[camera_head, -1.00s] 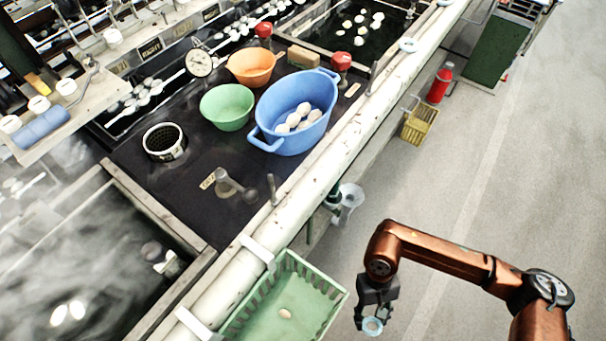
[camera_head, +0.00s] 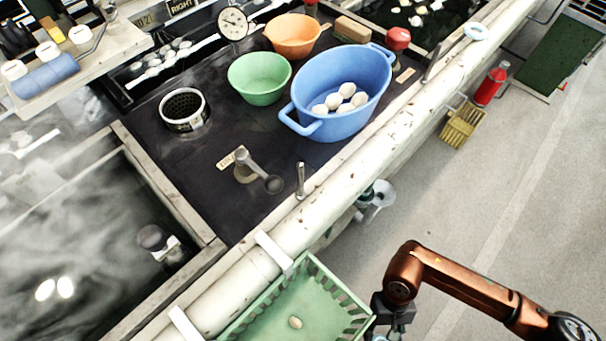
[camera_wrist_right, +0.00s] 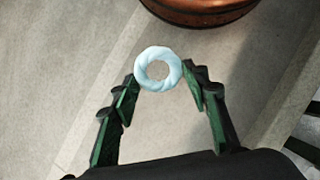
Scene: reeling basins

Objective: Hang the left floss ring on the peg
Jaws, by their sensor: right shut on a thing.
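A pale blue twisted floss ring (camera_wrist_right: 158,69) is held between the fingertips of my right gripper (camera_wrist_right: 160,78) in the right wrist view. In the head view my right gripper (camera_head: 390,326) hangs at the bottom, beside the right corner of the green crate, with the ring mostly cut off by the picture edge. A short upright metal peg (camera_head: 300,181) stands at the rail's edge, up and left of the gripper. Another upright metal post (camera_head: 432,66) stands further along. A second pale ring (camera_head: 477,32) lies on the rail at upper right. My left gripper is not in view.
The green crate (camera_head: 347,305) hangs at the white rail (camera_head: 345,165). A blue tub (camera_head: 375,88), a green bowl (camera_head: 258,92) and an orange bowl (camera_head: 292,47) stand on the dark counter. A yellow basket (camera_head: 461,125) and red extinguisher (camera_head: 490,86) are beyond.

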